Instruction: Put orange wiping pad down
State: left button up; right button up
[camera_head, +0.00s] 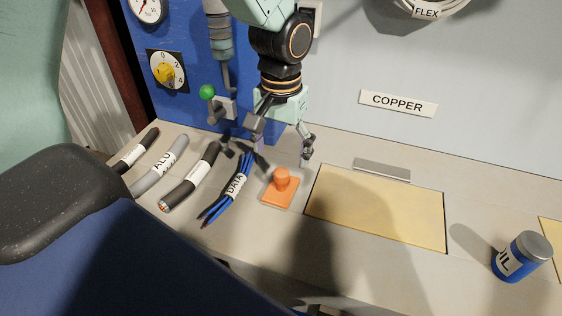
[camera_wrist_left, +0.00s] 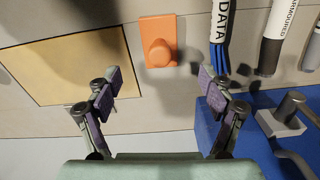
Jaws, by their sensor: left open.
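The orange wiping pad (camera_head: 279,192) with its round knob lies flat on the bench, between the blue DATA cable and the yellow panel. It also shows in the left wrist view (camera_wrist_left: 158,42), top centre. My left gripper (camera_head: 282,153) is open and empty, with its fingers spread wide above and behind the pad, apart from it. In the left wrist view the open fingers (camera_wrist_left: 161,87) stand either side, and the pad lies beyond their tips. My right gripper does not show in either view.
The blue DATA cable bundle (camera_head: 227,190) and several other cables lie left of the pad. A yellow panel (camera_head: 376,208) is set in the bench to the right. An oil can (camera_head: 521,257) stands far right. A green-knobbed lever (camera_head: 208,93) is on the blue panel.

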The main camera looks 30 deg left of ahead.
aim_at(282, 171)
pick_arm(q)
jog(key=shift+w+r, duration=0.1)
jog(key=shift+r, duration=1.25)
notch_tip(282, 171, down, 13)
jog(key=b, duration=0.3)
jog(key=shift+w+r, duration=0.1)
jog(key=shift+r, duration=1.15)
jog(key=shift+f, duration=0.1)
